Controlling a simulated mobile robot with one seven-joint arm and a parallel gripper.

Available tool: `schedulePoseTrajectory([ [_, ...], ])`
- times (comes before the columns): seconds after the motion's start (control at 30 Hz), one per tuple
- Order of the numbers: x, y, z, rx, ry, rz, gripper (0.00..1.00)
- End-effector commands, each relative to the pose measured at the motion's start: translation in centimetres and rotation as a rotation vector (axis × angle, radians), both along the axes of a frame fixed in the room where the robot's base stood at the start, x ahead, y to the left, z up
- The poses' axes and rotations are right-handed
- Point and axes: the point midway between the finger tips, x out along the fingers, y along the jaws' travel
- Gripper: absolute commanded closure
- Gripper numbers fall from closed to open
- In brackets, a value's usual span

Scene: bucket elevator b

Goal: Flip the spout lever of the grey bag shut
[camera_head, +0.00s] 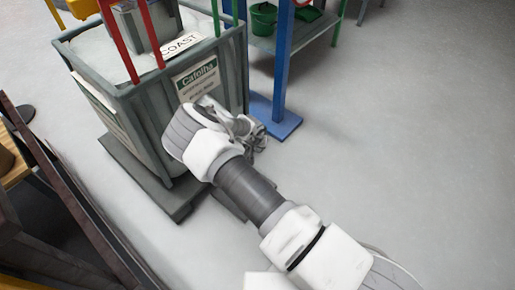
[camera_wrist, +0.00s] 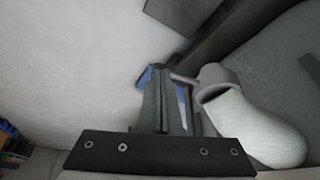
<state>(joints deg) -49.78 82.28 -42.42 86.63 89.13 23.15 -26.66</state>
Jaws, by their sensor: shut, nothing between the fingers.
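The grey bag (camera_head: 160,115) is a tall, box-shaped grey sack with a "Cafolha" label, at the upper left of the head view. In the wrist view its pale spout (camera_wrist: 255,125) is a bent, open-ended tube to the right of my gripper. A short grey rod (camera_wrist: 184,78) lies between the spout mouth and my fingertips. It may be the spout lever, but I cannot tell its position or whether it touches the fingers. My gripper (camera_wrist: 165,72) is shut and empty beside the spout. In the head view my gripper (camera_head: 248,130) is low at the bag's right front corner, and my wrist hides the spout.
The bag stands over a dark grey pallet (camera_head: 178,200). A blue post (camera_head: 282,60) with a flat foot stands close to the right of my gripper. Red posts (camera_head: 117,40) rise at the bag. A dark rail (camera_head: 75,195) runs at the left. The floor at right is clear.

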Motion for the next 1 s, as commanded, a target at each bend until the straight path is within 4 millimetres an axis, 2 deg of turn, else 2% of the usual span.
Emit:
schedulePoseTrajectory([
  [1.0,0.58,-0.6,-0.1,0.002,-0.001,0.082,1.0],
])
